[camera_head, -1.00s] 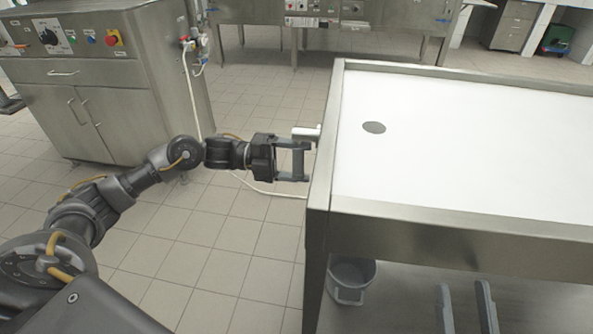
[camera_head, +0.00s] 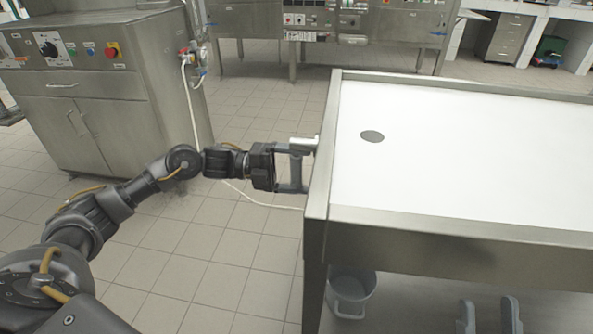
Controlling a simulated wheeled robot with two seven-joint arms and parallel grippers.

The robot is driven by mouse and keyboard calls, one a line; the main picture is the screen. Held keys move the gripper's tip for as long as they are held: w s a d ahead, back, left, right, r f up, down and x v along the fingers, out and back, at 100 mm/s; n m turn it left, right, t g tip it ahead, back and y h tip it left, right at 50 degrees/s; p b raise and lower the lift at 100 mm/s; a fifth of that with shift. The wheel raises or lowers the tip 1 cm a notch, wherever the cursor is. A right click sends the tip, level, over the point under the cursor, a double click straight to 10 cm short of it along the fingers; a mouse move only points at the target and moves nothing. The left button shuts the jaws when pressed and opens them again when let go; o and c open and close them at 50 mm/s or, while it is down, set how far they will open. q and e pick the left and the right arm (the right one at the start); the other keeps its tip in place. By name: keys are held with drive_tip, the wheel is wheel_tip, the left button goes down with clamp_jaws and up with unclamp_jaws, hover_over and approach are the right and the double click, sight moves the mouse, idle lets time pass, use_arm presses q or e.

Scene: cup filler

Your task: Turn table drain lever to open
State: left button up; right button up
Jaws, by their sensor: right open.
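The steel-framed table (camera_head: 335,150) has a white top with a dark round drain hole (camera_head: 371,136) near its left end. A short silver lever (camera_head: 303,143) sticks out from the table's left side. My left gripper (camera_head: 297,168) is at that side with its fingers apart, one above the other in the picture. Its upper finger overlaps the lever's near side; I cannot tell whether they touch. My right gripper (camera_head: 488,316) shows only as two separated grey fingertips at the bottom edge, in front of the table. It is open and empty.
A grey bucket (camera_head: 350,292) stands on the floor under the table's left end. A steel cabinet (camera_head: 90,110) with knobs and a red button is at the left. A white hose (camera_head: 190,100) hangs by it and runs along the floor. Tiled floor lies between cabinet and table.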

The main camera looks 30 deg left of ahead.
use_arm(q)
drive_tip(key=shift+a, duration=0.15)
drive_tip(key=v, duration=1)
drive_tip(key=shift+a+p, duration=0.3)
drive_tip(key=shift+a, duration=0.05)
use_arm(e)
drive_tip(key=shift+w+a+f+g, duration=0.1)
drive_tip(key=shift+a+f+g, duration=0.3)
drive_tip(key=shift+g, duration=0.2)
use_arm(q)
drive_tip(key=shift+s, duration=0.1)
use_arm(e)
drive_tip(key=shift+w+r, duration=0.15)
